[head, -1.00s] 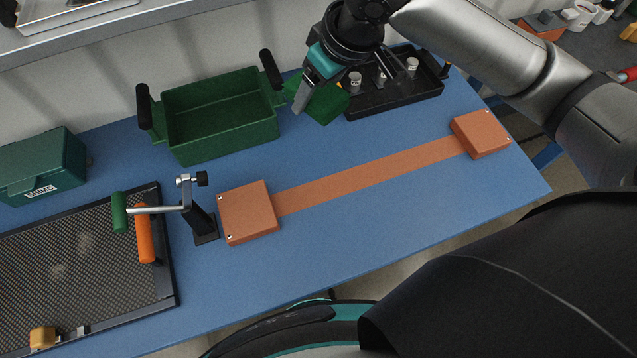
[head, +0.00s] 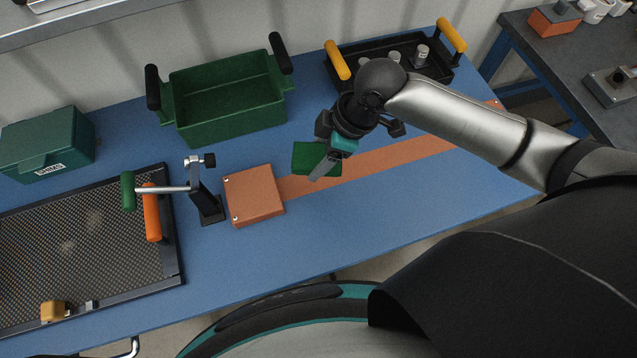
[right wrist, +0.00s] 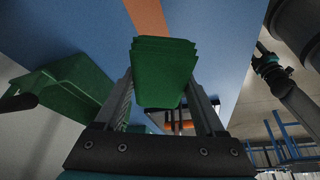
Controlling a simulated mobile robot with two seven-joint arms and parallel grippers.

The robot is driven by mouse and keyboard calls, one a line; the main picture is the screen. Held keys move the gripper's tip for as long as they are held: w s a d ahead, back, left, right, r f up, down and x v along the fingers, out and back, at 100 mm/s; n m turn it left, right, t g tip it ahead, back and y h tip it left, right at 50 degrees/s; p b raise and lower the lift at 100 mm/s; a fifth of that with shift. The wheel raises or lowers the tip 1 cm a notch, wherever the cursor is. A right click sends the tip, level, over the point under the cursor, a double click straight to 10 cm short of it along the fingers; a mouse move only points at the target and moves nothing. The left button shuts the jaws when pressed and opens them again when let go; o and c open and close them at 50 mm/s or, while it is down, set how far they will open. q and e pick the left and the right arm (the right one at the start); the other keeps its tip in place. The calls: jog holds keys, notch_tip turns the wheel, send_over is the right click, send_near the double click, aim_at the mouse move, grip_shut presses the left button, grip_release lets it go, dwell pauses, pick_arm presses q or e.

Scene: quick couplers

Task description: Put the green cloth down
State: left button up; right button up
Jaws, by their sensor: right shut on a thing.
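The green cloth (head: 304,158) is a small folded dark-green square, partly hidden behind my gripper in the head view. My right gripper (head: 322,168) is shut on it, over the blue table near the orange strip, just right of the left orange block. In the right wrist view the folded cloth (right wrist: 162,75) sits in layers between the two fingers (right wrist: 165,95). The orange strip shows beyond it there. I cannot tell whether the cloth touches the table. My left gripper is not in view.
The green bin (head: 225,105) with black handles stands behind. A black tray (head: 440,75) with yellow handles holds several small weights at the back right. The orange block (head: 254,195), a crank stand (head: 208,205) and a mesh tray (head: 90,250) lie left. Front blue table (head: 330,230) is clear.

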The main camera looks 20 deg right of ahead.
jog(key=b, duration=0.2)
send_over(313, 189)
jog(key=d, duration=0.1)
jog(key=f, duration=0.7)
jog(key=shift+s+d+f, duration=0.1)
jog(key=shift+s+f, duration=0.1)
jog(key=shift+f, duration=0.2)
jog(key=shift+f+b, duration=0.5)
jog(key=shift+f, duration=1.6)
